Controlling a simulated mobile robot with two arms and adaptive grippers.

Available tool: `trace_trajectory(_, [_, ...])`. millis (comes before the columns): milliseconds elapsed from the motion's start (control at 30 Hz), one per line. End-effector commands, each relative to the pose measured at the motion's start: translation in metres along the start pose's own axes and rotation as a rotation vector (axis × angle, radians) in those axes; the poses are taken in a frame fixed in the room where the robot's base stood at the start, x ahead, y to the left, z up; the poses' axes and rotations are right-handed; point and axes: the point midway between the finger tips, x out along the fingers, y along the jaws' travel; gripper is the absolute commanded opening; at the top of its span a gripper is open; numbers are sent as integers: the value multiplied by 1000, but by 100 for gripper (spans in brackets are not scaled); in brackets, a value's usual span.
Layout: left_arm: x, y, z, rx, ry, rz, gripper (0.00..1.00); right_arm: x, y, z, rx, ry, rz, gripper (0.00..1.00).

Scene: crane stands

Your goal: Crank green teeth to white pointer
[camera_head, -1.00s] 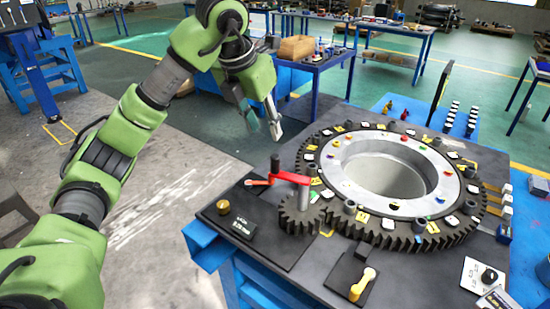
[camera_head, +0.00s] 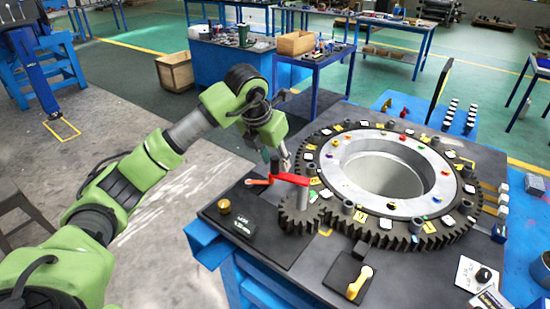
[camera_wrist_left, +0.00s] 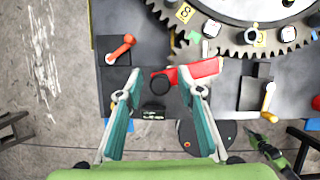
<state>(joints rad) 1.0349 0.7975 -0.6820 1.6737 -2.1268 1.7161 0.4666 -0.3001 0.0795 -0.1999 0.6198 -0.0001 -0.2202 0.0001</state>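The red crank (camera_head: 290,178) sits on the small dark pinion gear (camera_head: 300,215), which meshes with the large ring gear (camera_head: 410,240). Its upright black handle (camera_head: 275,160) shows end-on in the left wrist view (camera_wrist_left: 160,85). My left gripper (camera_head: 282,162) is just above the crank, fingers pointing down. In the left wrist view its two teal fingers (camera_wrist_left: 160,92) are apart, with the black handle between their tips; I see no clear grip.
An orange lever (camera_head: 257,182) and a brass knob (camera_head: 224,206) are left of the crank. A yellow handle (camera_head: 360,283) stands on a black plate in front. Several posts and numbered tags ring the gear. Bare floor lies left of the table.

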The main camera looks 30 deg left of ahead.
Motion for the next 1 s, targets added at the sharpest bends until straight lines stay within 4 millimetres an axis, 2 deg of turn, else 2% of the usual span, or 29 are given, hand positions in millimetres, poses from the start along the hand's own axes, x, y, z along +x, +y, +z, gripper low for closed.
trace_trajectory(33, [0,0,0,0,0,0,34,0,0,0,0,0,0,0])
trace_trajectory(67, [0,0,0,0,0,0,29,0,0,0,0,0,0,0])
trace_trajectory(167, [0,0,0,0,0,0,3,0,0,0,0,0,0,0])
trace_trajectory(200, [0,0,0,0,0,0,0,0,0,0,0,0,0,0])
trace_trajectory(433, [1,0,2,23,-1,-11,0,3,1,0,0,0,1,0])
trace_trajectory(800, [7,2,26,270,-8,-112,0,10,1,1,0,0,1,0])
trace_trajectory(1000, [11,0,36,304,-10,-125,0,10,1,1,0,1,1,0])
